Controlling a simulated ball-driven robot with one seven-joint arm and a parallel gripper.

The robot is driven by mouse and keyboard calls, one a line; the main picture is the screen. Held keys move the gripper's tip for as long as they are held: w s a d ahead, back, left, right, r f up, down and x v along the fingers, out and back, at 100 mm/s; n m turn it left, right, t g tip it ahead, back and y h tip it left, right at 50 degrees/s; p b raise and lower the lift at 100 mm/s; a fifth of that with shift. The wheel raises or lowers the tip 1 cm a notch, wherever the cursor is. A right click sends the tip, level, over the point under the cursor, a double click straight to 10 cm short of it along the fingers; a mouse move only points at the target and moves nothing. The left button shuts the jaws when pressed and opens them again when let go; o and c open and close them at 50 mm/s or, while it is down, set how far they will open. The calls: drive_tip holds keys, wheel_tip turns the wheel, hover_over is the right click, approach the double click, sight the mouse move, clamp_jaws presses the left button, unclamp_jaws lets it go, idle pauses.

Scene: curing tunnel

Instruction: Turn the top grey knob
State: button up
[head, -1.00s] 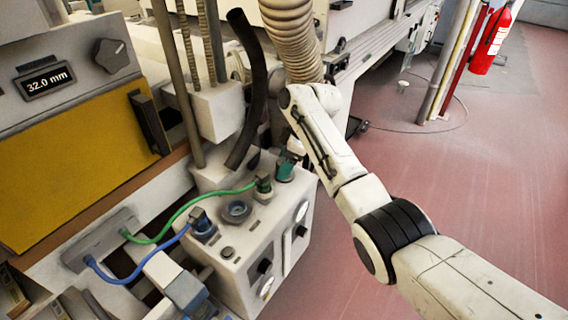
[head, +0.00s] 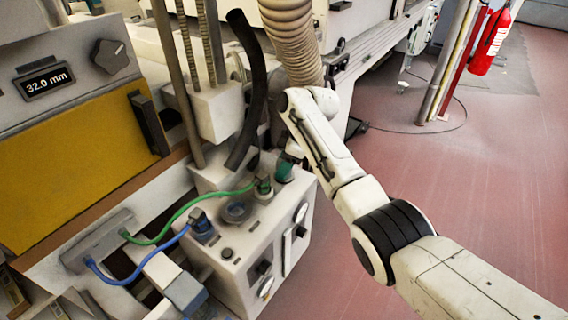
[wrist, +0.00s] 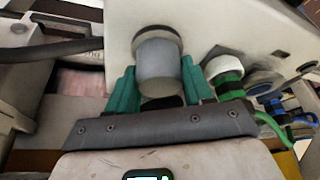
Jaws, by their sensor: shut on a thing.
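The grey knob (wrist: 159,66) is a short cylinder with a dark collar on a pale panel, upper middle of the wrist view. My gripper (wrist: 160,84) has its teal fingers on either side of the knob and is shut on it. In the head view my gripper (head: 285,170) is at the back top of the pale control box (head: 232,268). The knob is hidden there behind my gripper and arm.
A green cable (head: 170,225) and a blue cable (head: 135,275) plug into the box beside my gripper. A black hose (head: 252,90) and a ribbed duct (head: 290,40) stand close behind. A panel dial (head: 110,56) sits upper left.

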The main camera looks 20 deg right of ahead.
drive_tip(key=shift+r+m+p, duration=0.1)
drive_tip(key=shift+m+p, duration=0.3)
drive_tip(key=shift+p, duration=0.05)
drive_tip(key=m+t+p, duration=0.1)
drive_tip(key=m+p, duration=0.1)
drive_tip(key=p, duration=0.1)
drive_tip(key=shift+r+m+h, duration=0.1)
drive_tip(key=shift+m+h, duration=0.2)
drive_tip(key=m+p, duration=0.1)
drive_tip(key=m, duration=0.1)
drive_tip(key=m+t+h+p, duration=0.1)
drive_tip(key=m, duration=0.1)
drive_tip(key=shift+m+h+p, duration=0.3)
drive_tip(key=shift+p, duration=0.05)
drive_tip(key=m, duration=0.2)
drive_tip(key=m+h, duration=0.1)
drive_tip(key=m, duration=0.1)
drive_tip(key=shift+f+m+t+h+p, duration=0.2)
drive_tip(key=shift+m+t+h+p, duration=0.1)
drive_tip(key=shift+t+p, duration=0.1)
drive_tip(key=shift+m+h+b, duration=0.4)
drive_tip(key=shift+m+h, duration=0.4)
drive_tip(key=shift+m, duration=1.3)
drive_tip(key=o, duration=1)
